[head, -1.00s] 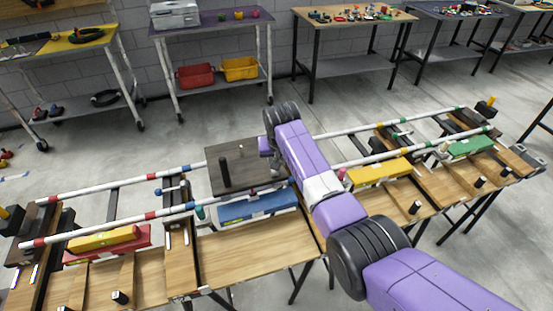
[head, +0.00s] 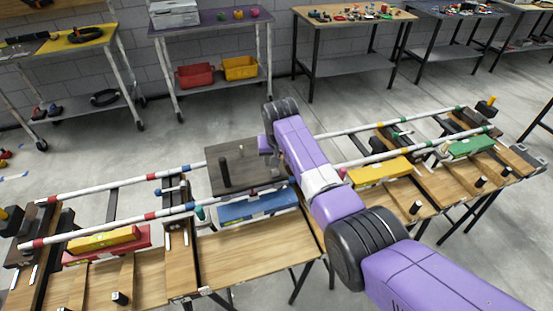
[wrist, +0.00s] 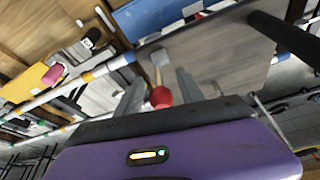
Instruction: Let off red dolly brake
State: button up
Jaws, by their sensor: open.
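The dolly (head: 232,178) is a dark flat platform on two striped rails, with an upright black post. My gripper (wrist: 160,82) is open above the dolly's right part; in the head view its purple housing shows, but the fingers are mostly hidden. In the wrist view, a brake lever with a red ball knob (wrist: 161,97) lies between the two grey fingers. Its pale rod runs up to a small grey block (wrist: 160,57) on the dolly surface (wrist: 205,52). The knob appears not gripped. Contact with either finger cannot be told.
Striped rails (head: 120,183) run across a wooden bench. A blue block (head: 258,206) lies in front of the dolly, yellow (head: 380,170) and green (head: 470,147) blocks farther right. The dolly's black post (head: 224,172) stands left of my gripper. Tables line the back wall.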

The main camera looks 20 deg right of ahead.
jog(key=shift+r, duration=0.1)
jog(key=v, duration=0.7)
jog(key=shift+s+r, duration=0.15)
jog(key=shift+r, duration=0.15)
jog(key=w+a+r+n+t, duration=0.1)
jog(key=w+r+t, duration=0.5)
jog(key=w+r, duration=0.1)
jog(key=s+f+n+t+y, duration=0.1)
jog(key=s+f+t, duration=0.25)
jog(key=s, duration=0.75)
jog(key=s+f+t, duration=0.2)
jog(key=s+t, duration=0.2)
jog(key=s, duration=0.8)
jog(key=s+r+g, duration=0.1)
jog(key=s, duration=1.8)
jog(key=s+d+r+g, duration=0.1)
jog(key=s, duration=1.8)
jog(key=shift+d+r, duration=0.3)
jog(key=shift+d, duration=0.05)
